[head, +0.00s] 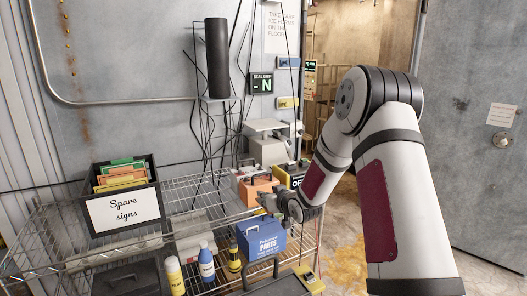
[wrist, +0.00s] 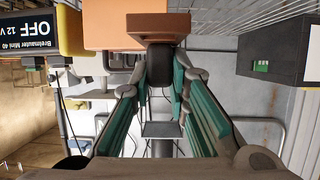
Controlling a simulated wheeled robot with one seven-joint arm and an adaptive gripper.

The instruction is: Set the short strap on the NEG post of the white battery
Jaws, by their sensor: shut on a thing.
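My gripper (head: 277,203) is low over the wire shelf, in front of an orange box (head: 259,189). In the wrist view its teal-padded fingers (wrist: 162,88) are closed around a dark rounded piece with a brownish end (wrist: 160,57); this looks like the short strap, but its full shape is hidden. The orange box (wrist: 105,22) lies just beyond it.
A black and yellow unit reading OFF (head: 297,178) stands right of the orange box. A blue parts box (head: 262,238), bottles (head: 206,262) and the spare signs box (head: 124,200) crowd the front and left. A scale (head: 267,148) stands behind. Some wire shelf is bare around the back left.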

